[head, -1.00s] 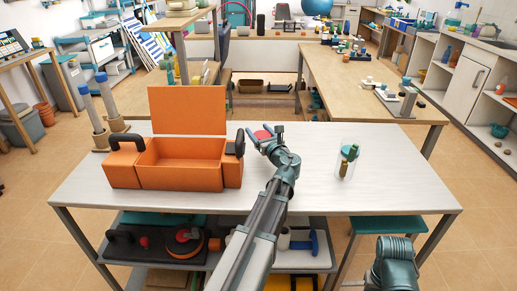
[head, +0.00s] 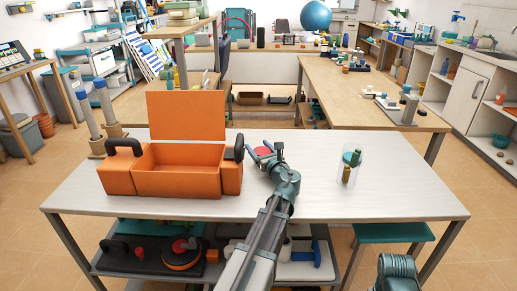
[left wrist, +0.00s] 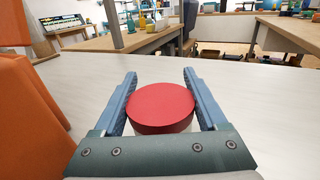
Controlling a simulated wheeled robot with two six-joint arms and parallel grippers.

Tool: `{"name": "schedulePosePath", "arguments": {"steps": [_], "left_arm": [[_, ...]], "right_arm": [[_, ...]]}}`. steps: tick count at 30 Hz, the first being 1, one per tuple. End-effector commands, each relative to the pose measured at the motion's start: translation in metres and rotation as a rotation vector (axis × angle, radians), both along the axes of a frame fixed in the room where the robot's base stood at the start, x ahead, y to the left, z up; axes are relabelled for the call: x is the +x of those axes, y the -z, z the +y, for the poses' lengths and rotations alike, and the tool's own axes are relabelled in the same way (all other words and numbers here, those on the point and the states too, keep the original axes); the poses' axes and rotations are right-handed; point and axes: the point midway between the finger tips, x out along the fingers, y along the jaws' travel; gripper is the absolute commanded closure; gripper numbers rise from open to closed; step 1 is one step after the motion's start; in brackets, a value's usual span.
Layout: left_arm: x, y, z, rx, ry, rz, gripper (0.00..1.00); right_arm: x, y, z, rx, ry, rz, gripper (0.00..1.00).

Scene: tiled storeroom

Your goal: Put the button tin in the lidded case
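The button tin, a round red tin (left wrist: 161,107), sits between the two blue fingers of my left gripper (left wrist: 160,88). Both fingers meet its sides in the left wrist view, so the gripper looks shut on it. In the head view, the tin (head: 263,151) is just right of the case, partly hidden by my left gripper (head: 265,150). Whether it touches the table is hard to tell. The lidded case (head: 180,185) is orange with black handles. Its lid (head: 186,115) stands open at the back and the inside looks empty. My right gripper is out of view.
The case stands on the left of a white table (head: 400,195). A clear jar (head: 349,168) with green and brown pieces stands on the right. Two grey posts (head: 108,110) rise behind the case on the left. The table between tin and jar is clear.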

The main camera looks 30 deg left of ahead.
Motion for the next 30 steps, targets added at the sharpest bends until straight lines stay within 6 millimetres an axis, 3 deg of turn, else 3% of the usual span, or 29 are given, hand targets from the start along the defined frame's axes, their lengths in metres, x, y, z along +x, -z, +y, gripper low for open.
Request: {"name": "schedulePosePath", "arguments": {"steps": [1, 4, 14, 30], "left_arm": [[0.000, 0.000, 0.000, 0.000, 0.000, 0.000, 0.15], [0.000, 0.000, 0.000, 0.000, 0.000, 0.000, 0.00], [-0.002, -0.005, -0.002, 0.000, 0.001, 0.000, 0.00], [-0.057, -0.003, -0.086, 0.000, 0.003, 0.000, 0.00]], "right_arm": [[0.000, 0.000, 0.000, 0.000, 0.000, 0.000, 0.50], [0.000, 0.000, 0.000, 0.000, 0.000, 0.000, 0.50], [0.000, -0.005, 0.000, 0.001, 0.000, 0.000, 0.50], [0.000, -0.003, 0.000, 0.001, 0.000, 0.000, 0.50]]}}
